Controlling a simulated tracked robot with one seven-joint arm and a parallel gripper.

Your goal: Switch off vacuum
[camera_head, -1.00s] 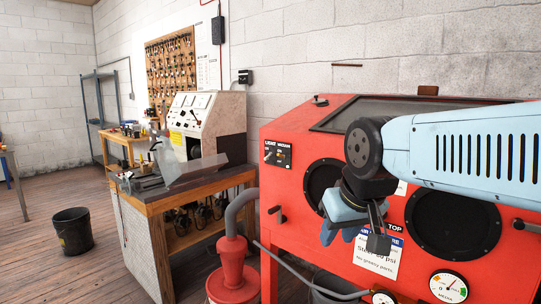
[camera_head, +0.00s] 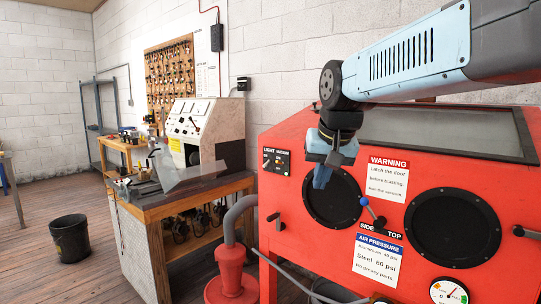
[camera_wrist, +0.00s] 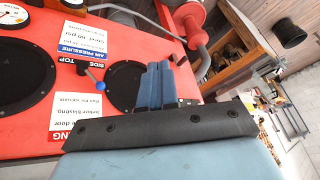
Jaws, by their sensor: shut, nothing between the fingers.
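The red blast cabinet (camera_head: 300,225) fills the right side of the head view. A small black panel labelled LIGHT and VACUUM (camera_head: 276,161) is on the upper left of its front, with two small switches. The switch positions are too small to tell. My gripper (camera_head: 320,184) is shut and empty, in front of the left round glove port (camera_head: 333,205), to the right of the panel and slightly lower. In the wrist view its blue fingers (camera_wrist: 155,87) are together over the cabinet front. I cannot make out the switch panel there.
A blue-knobbed lever (camera_head: 372,211) sticks out between the two glove ports. A black handle (camera_head: 277,220) juts from the cabinet's left side. A red vacuum unit with a grey hose (camera_head: 232,268) stands to the left, beside a wooden workbench (camera_head: 180,205).

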